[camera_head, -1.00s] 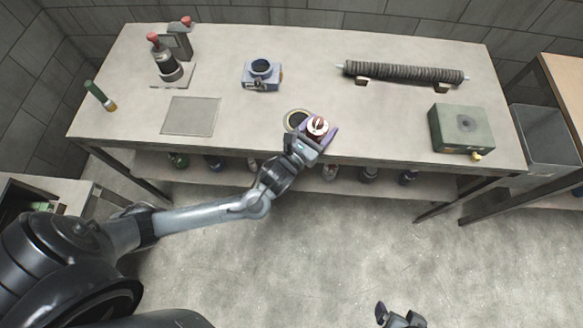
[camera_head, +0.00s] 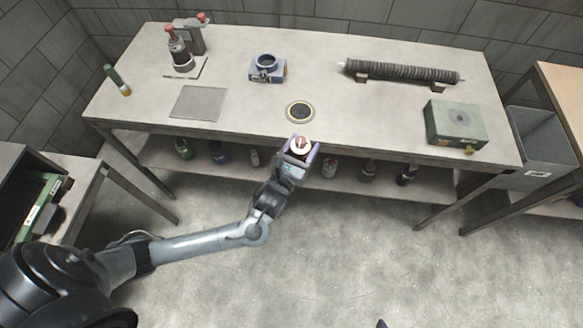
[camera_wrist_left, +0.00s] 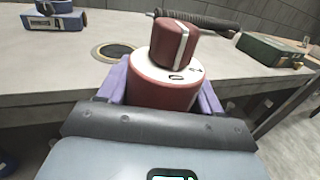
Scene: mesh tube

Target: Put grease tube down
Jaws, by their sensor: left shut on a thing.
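My left gripper (camera_head: 302,158) is shut on the grease tube (camera_head: 300,144), a red cylinder with a white top and a red cap. The tube stands upright between the purple fingers, just in front of the table's front edge. In the left wrist view the tube (camera_wrist_left: 165,80) fills the middle, with its lower part hidden by the gripper. A round dark disc with a pale rim (camera_head: 300,111) lies on the table (camera_head: 370,115) just beyond the tube. My right gripper (camera_head: 382,324) barely shows at the bottom edge, too little to read its fingers.
A square grey plate (camera_head: 199,103), a blue clamp-like fixture (camera_head: 267,69), a dark ribbed roller (camera_head: 402,71) and a green box (camera_head: 455,124) stand on the table. Several bottles sit on the shelf (camera_head: 400,182) below.

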